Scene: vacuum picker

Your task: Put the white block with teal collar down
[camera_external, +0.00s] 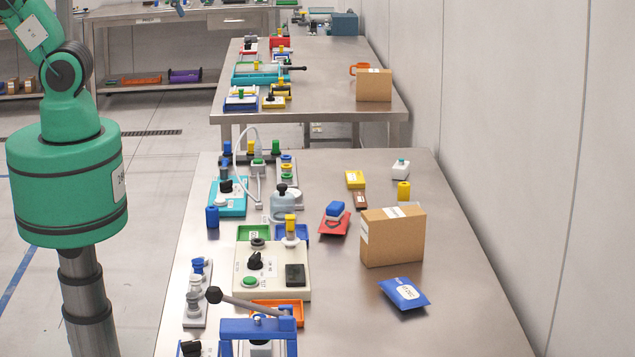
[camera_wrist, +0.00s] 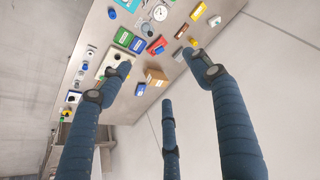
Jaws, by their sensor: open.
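The white block with teal collar (camera_external: 401,169) stands on the steel table (camera_external: 455,305), near its far right corner and behind a yellow cylinder (camera_external: 403,190). In the wrist view the block is a small pale shape (camera_wrist: 214,21) near the table's edge, above the right finger; its collar is too small to make out. My gripper (camera_wrist: 160,78) is open, with three spread blue-grey fingers and nothing between them. It is well above the table and apart from the block. The external view shows part of my arm at the left, but not my gripper.
A cardboard box (camera_external: 392,235) and a blue pouch (camera_external: 404,293) lie nearer on the table's right half. Fixtures crowd the left half. A wall runs along the right.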

